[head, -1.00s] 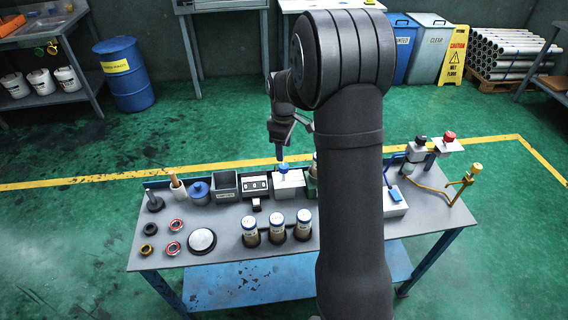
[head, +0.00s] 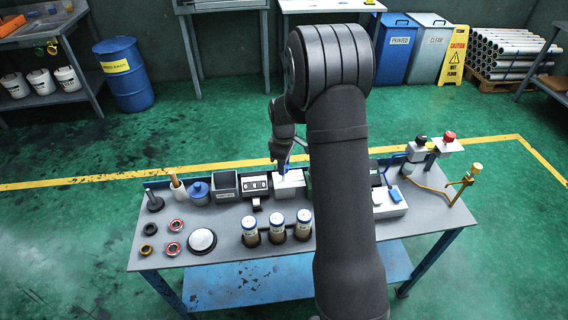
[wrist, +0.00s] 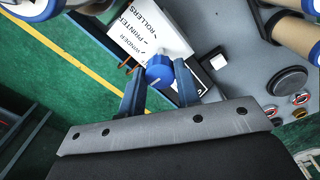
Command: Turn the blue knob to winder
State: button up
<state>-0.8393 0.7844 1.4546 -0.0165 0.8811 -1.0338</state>
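The blue knob (wrist: 159,72) sits on a white control box (wrist: 182,48), which also shows in the head view (head: 287,190). The box carries the labels ROLLERS, PRINTER and WINDER beside the knob. In the wrist view my gripper (wrist: 160,80) has one blue finger on each side of the knob, with the knob filling most of the space between them. Whether the fingers touch it is unclear. Which label the knob points to cannot be read clearly. In the head view my gripper (head: 286,167) is down at the box top and largely hides the knob.
A box with a dark panel (head: 256,184) stands just left of the control box. Several capped canisters (head: 276,228) stand in front. A white box with a blue switch (head: 388,203) is to the right, partly behind my arm.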

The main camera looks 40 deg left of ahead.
jog(key=shift+c, duration=0.6)
jog(key=shift+m, duration=0.4)
jog(key=m, duration=0.2)
jog(key=shift+m, duration=2.5)
jog(key=o, duration=1)
